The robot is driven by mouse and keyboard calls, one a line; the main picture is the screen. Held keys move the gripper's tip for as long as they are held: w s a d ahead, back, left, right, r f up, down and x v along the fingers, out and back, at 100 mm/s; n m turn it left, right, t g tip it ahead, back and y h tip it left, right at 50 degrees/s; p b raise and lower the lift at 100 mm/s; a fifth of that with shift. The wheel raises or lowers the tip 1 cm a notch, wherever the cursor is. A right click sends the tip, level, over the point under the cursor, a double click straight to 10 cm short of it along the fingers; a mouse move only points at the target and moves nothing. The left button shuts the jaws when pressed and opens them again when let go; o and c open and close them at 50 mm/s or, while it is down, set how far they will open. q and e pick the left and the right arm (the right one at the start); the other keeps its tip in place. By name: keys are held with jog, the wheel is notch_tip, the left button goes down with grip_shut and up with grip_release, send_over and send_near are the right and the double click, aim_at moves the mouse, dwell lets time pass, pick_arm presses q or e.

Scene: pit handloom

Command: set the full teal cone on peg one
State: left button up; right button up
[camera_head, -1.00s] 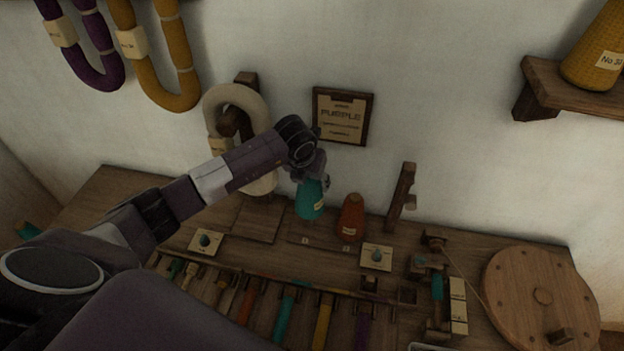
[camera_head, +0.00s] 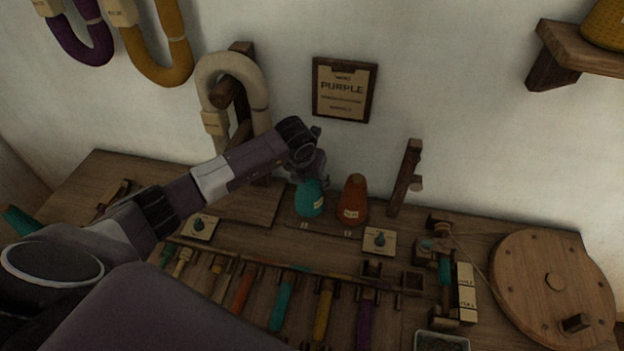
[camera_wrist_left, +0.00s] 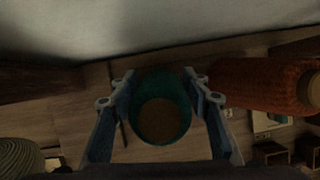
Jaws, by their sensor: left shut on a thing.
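The teal cone (camera_head: 309,200) stands upright over the left end of the peg board (camera_head: 325,231), above its left label. My left gripper (camera_head: 308,176) is shut on its upper part from above. In the left wrist view the teal cone (camera_wrist_left: 163,108), with a brown round face, sits between the two fingers of my left gripper (camera_wrist_left: 161,90). Peg one is hidden by the cone. I cannot tell whether the cone's base touches the board. My right gripper is not in view.
An orange cone (camera_head: 354,202) stands close to the right of the teal one. A wooden post (camera_head: 405,178) is further right. A cream hank (camera_head: 213,84) hangs behind my left arm. A row of coloured bobbins (camera_head: 283,300) lies in front, and a wooden wheel (camera_head: 553,285) at right.

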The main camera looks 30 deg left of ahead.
pick_arm(q)
jog(key=o, duration=1.4)
jog(key=o, duration=0.3)
jog(key=shift+r, duration=0.1)
jog(key=shift+r+p, duration=2.65)
jog(key=shift+r, duration=1.35)
jog(key=shift+f, duration=0.1)
